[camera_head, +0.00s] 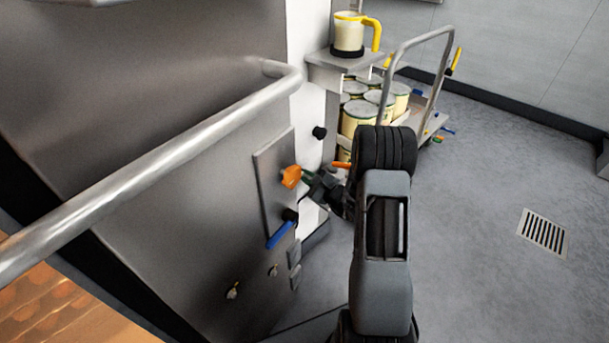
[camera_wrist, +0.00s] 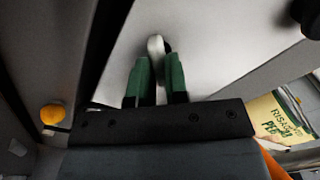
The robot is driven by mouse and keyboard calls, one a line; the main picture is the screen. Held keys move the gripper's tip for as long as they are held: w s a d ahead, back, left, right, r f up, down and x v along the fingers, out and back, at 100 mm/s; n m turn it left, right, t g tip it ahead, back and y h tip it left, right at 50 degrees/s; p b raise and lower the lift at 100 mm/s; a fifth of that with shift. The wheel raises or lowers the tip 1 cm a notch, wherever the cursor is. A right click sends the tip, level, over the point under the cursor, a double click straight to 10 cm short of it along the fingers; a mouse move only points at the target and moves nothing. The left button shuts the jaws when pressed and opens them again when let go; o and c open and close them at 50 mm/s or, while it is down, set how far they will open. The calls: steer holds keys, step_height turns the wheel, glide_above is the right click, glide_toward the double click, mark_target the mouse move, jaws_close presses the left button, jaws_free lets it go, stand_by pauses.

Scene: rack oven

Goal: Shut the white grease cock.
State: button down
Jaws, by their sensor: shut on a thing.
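The white grease cock (camera_wrist: 155,43) shows in the wrist view as a pale rounded handle end in front of a light panel. My gripper (camera_wrist: 159,70) has its two green fingertips on either side of this handle and is shut on it. In the head view my gripper (camera_head: 308,177) is at the oven's side, just right of the orange handle. I cannot make out the white cock there; the gripper hides it. The cock's body and pipe are hidden, so I cannot tell its angle.
An orange handle (camera_head: 291,177), a blue lever (camera_head: 281,234) and a black knob (camera_head: 319,132) are close by. A long steel rail (camera_head: 150,170) crosses the oven front.

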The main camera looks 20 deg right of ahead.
steer(key=shift+r+m+p, duration=0.1)
steer(key=shift+m+p, duration=0.6)
steer(key=shift+m, duration=0.5)
steer(key=shift+m+p, duration=0.35)
steer(key=shift+m, duration=0.85)
steer(key=shift+m+p, duration=0.55)
steer(key=shift+m, duration=0.15)
steer(key=shift+m+p, duration=0.5)
steer(key=shift+m, duration=0.7)
steer(key=c, duration=1.6)
jaws_free()
steer(key=o, duration=0.6)
